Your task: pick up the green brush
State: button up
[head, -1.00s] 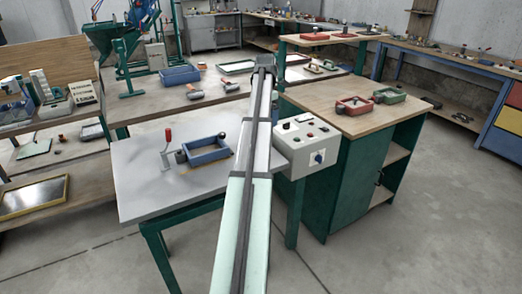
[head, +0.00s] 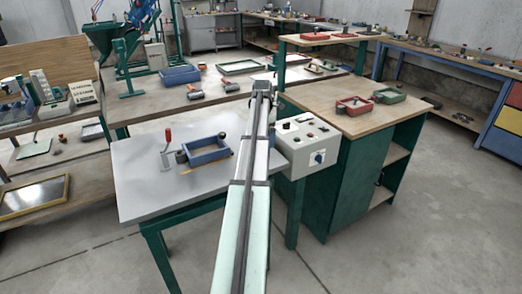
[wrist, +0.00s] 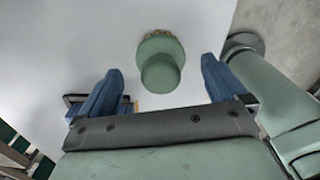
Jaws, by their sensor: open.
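The green brush (wrist: 160,72) shows in the wrist view as a round green knob on a wider green base, with a few yellowish bristle tufts at its far edge. It is on a pale grey surface. My gripper (wrist: 161,64) is open, with one blue finger on each side of the brush and a clear gap on both sides. I cannot tell how far above the brush the fingers are. In the head view the brush and fingers cannot be made out; my arm covers part of the table.
A control box (head: 306,147) stands close right of my arm. A wooden-topped green cabinet (head: 335,112) holds red and green trays. The table's left part is clear.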

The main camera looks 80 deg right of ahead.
jog(key=f, duration=0.4)
jog(key=shift+w+a+f, duration=0.15)
jog(key=shift+w+a, duration=0.05)
jog(key=shift+a, duration=0.05)
jog(key=shift+c, duration=0.2)
jog(key=c, duration=1.2)
jog(key=shift+r, duration=5.05)
jog(key=o, duration=0.7)
jog(key=shift+c, duration=0.2)
jog(key=c, duration=0.5)
